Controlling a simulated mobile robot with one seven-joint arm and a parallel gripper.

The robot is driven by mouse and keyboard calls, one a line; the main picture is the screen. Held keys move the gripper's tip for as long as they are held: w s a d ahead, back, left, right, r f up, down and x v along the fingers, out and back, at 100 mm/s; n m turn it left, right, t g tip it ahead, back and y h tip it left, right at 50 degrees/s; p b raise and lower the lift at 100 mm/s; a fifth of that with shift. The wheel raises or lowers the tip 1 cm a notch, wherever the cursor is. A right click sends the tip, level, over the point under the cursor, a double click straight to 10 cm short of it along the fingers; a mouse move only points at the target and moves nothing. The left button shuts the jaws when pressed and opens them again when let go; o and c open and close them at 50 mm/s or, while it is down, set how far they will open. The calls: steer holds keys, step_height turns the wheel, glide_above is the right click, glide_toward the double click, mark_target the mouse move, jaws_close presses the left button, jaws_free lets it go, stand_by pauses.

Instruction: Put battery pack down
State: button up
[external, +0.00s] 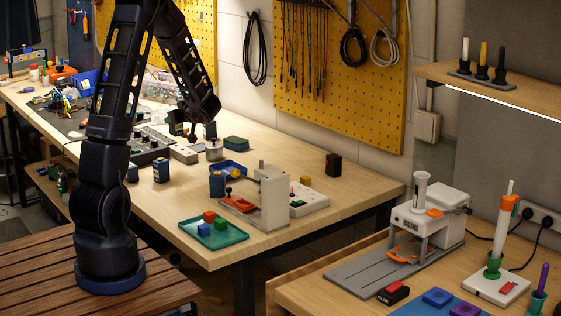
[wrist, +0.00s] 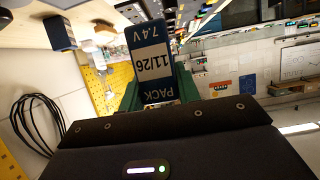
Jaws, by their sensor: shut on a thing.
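The battery pack (wrist: 150,62) is a blue block with a white label reading "PACK", "11/26" and "7.4V". My gripper (wrist: 159,80) is shut on it, with a green finger on either side in the wrist view. The pack sticks out beyond the fingers, and its lower end is hidden behind the wrist housing. In the external view my gripper (external: 192,130) hangs over the back part of the wooden bench (external: 300,235). It is small and dark there, so I cannot tell whether the pack touches anything.
Near my gripper stand a grey metal cup (external: 214,152) and a green box (external: 236,143). Bare wood shows around (external: 285,150).

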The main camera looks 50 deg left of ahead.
step_height(320, 180, down, 11)
steer(key=shift+r, duration=0.1)
stand_by(0.5)
steer(key=o, duration=1)
